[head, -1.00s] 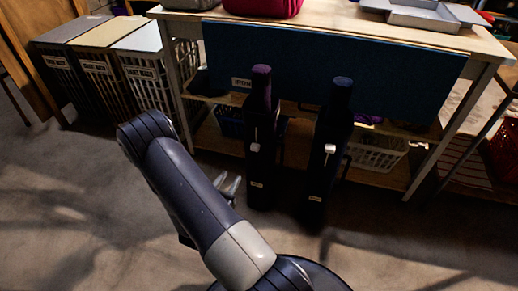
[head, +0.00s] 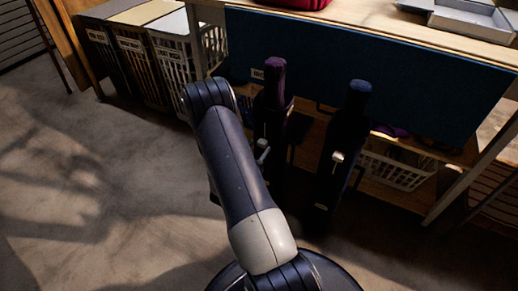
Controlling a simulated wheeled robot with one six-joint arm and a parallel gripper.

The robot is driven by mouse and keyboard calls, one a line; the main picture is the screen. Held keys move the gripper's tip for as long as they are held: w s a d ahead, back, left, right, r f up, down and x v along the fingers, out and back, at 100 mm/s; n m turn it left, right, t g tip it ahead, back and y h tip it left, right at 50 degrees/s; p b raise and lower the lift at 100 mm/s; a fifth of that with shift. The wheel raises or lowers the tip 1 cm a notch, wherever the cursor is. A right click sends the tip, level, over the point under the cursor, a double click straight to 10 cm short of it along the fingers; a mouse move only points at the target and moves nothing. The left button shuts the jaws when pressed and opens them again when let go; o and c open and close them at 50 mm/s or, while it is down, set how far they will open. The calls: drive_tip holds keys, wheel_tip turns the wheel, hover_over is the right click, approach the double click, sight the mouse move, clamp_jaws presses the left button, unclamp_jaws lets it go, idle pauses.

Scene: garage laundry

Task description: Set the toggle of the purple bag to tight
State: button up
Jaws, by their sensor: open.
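The purple bag (head: 275,75) stands upright and narrow, in front of the table, with a dark body in shadow. Its small pale toggle (head: 262,143) shows on the front, just right of my forearm. I cannot tell its setting. My gripper (head: 264,156) is mostly hidden behind my arm. A pale sliver just below the toggle looks like a fingertip, and I see nothing held. Whether it touches the toggle is unclear.
A similar blue bag (head: 358,100) with its own pale toggle (head: 338,157) stands to the right. Behind are a table (head: 400,32) with a dark blue hanging panel and a white basket (head: 395,170) on the lower shelf. Laundry bins (head: 150,55) stand at left. The left floor is clear.

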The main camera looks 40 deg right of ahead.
drive_tip(key=shift+w+d, duration=0.25)
drive_tip(key=shift+d, duration=0.45)
drive_tip(key=shift+c, duration=0.4)
clamp_jaws()
